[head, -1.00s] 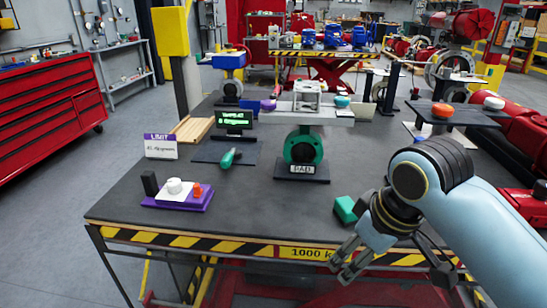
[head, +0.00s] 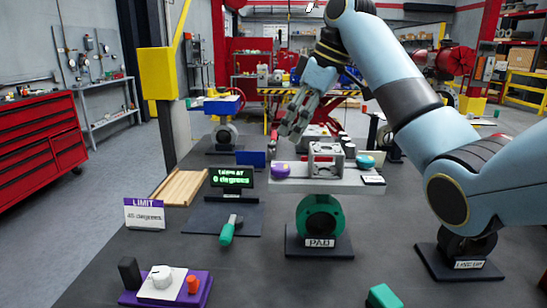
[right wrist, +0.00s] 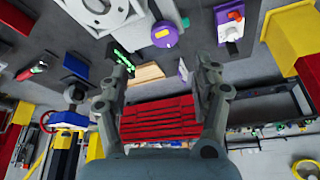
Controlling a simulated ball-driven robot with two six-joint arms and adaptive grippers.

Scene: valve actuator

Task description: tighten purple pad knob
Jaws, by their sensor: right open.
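The purple pad knob (head: 280,170) sits at the left end of the grey plate (head: 330,182) on top of the green-ringed valve stand (head: 320,217) labelled PAD. It also shows as a round purple cap in the right wrist view (right wrist: 164,34). My right gripper (head: 283,138) is open and empty, pointing down above and behind the knob; the two are apart. In the right wrist view the spread fingers (right wrist: 164,64) have the knob beyond them, between their tips and the top edge. My left gripper is not in view.
A grey bracket block (head: 325,160) and a teal knob (head: 366,162) share the plate. A green-lettered display (head: 231,177), a LIMIT card (head: 144,215) and a purple switch base (head: 168,289) stand on the left. The front middle of the bench is mostly clear.

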